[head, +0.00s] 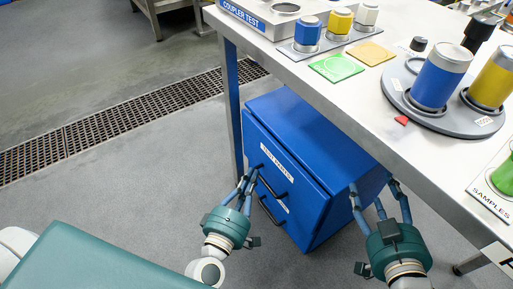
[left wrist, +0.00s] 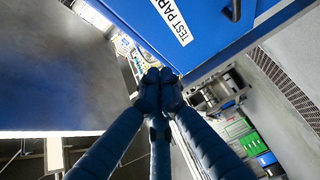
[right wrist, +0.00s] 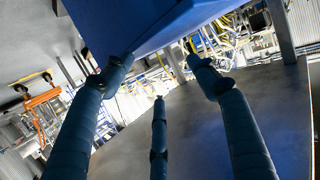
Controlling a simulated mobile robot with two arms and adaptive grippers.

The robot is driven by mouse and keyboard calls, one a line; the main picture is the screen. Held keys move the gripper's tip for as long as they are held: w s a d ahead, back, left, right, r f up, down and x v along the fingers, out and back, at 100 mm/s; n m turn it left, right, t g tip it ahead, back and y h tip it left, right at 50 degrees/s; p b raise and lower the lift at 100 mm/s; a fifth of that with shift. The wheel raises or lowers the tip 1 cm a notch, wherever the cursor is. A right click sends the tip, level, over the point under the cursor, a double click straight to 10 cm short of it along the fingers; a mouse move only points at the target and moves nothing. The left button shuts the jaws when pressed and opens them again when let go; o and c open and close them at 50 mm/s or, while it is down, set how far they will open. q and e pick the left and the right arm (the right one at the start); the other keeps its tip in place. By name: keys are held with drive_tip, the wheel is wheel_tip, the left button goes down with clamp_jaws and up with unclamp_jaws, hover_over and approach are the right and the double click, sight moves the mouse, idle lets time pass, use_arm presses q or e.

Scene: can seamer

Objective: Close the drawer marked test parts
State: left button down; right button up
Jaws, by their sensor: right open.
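The blue cabinet (head: 325,150) stands under the table. Its upper drawer (head: 262,137) bears the TEST PARTS label (head: 277,162) and a black handle (head: 272,187); how far it stands out I cannot tell. The label also shows in the left wrist view (left wrist: 172,20), with a handle (left wrist: 232,10) at the top. My left gripper (head: 249,177) is in front of the drawer face near the handle. Its fingertips are together (left wrist: 160,88) with nothing visible between them; contact is unclear. My right gripper (head: 373,190) is open and empty beside the cabinet's right side, below the table edge.
A lower handle (head: 270,212) is on the cabinet front. The table (head: 340,100) overhangs the cabinet, its leg (head: 230,100) at the left. On top are the coupler test box (head: 262,18), coloured cans and a grey turntable (head: 425,115). The floor (head: 130,180) at left is clear around a drain grate.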

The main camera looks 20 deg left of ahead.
use_arm(q)
drive_tip(key=a+f+n+y, duration=0.1)
drive_tip(key=a+n+y, duration=0.1)
drive_tip(key=a+n, duration=0.15)
approach(265, 138)
drive_tip(key=w+a, duration=0.3)
drive_tip(key=a, duration=0.2)
drive_tip(key=shift+y, duration=0.4)
drive_tip(key=shift+w+d+f+b, duration=0.1)
drive_tip(key=shift+w+d+b, duration=0.1)
drive_tip(key=shift+w+d, duration=0.35)
drive_tip(key=shift+w+d+f+b, duration=0.1)
drive_tip(key=shift+w+d+b, duration=0.2)
drive_tip(key=shift+w, duration=0.4)
drive_tip(key=shift+w+d+f+b, duration=0.15)
drive_tip(key=shift+w+d, duration=0.25)
drive_tip(key=shift+w, duration=0.25)
use_arm(e)
wheel_tip(265, 138, up, 8)
drive_tip(key=w+a+t+y, duration=0.1)
drive_tip(key=t, duration=0.3)
drive_tip(key=shift+w+a+r+y, duration=0.2)
drive_tip(key=shift+y, duration=0.1)
use_arm(q)
drive_tip(key=shift+r, duration=0.1)
